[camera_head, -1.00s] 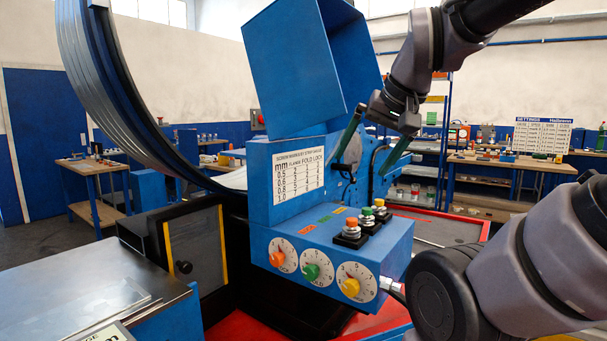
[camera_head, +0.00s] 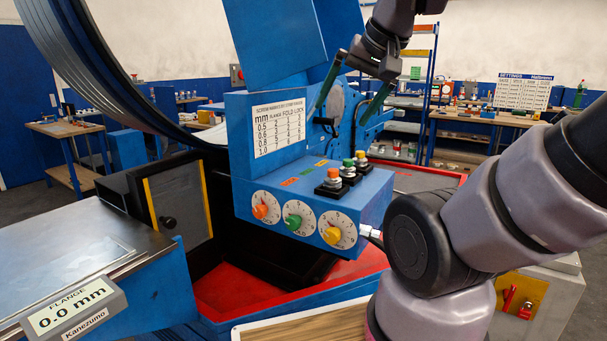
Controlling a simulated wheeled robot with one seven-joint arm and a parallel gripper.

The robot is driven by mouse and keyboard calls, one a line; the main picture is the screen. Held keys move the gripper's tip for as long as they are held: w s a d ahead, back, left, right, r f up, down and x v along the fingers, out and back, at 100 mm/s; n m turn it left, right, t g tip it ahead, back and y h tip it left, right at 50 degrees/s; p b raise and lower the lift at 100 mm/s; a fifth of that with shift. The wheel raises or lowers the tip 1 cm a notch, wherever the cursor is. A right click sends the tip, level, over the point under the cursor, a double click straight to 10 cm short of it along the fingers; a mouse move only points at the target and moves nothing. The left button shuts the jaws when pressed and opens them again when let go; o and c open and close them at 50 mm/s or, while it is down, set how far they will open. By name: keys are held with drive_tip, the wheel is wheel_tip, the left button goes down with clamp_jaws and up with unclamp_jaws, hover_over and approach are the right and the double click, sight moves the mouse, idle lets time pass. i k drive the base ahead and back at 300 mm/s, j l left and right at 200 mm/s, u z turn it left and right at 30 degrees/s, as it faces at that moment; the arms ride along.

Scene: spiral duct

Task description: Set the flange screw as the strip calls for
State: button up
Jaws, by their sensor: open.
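A blue control box holds three white dials with coloured knobs: orange (camera_head: 261,211), green (camera_head: 293,221) and yellow (camera_head: 332,234). Labels that would tell which is the flange screw are too small to read. A chart (camera_head: 280,124) above them lists mm against flange, fold and lock. A gauge (camera_head: 68,309) at lower left reads "FLANGE 0.0 mm". A thin pale strip (camera_head: 108,268) seems to lie on the metal table. My gripper (camera_head: 344,108) is open and empty, its two dark green fingers apart, above and behind the control box, clear of the knobs.
Three push buttons, orange (camera_head: 333,176), green (camera_head: 348,165) and yellow (camera_head: 360,156), stand on top of the control box. A large ribbed duct ring (camera_head: 92,80) rises at left. A metal table (camera_head: 70,240) is at front left. A settings board (camera_head: 522,92) stands far right.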

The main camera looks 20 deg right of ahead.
sight(332, 236)
drive_tip(key=k+l+z, duration=0.15)
drive_tip(key=z, duration=0.3)
drive_tip(key=k+l+z, duration=0.1)
drive_tip(key=l+z, duration=0.3)
drive_tip(key=j, duration=0.1)
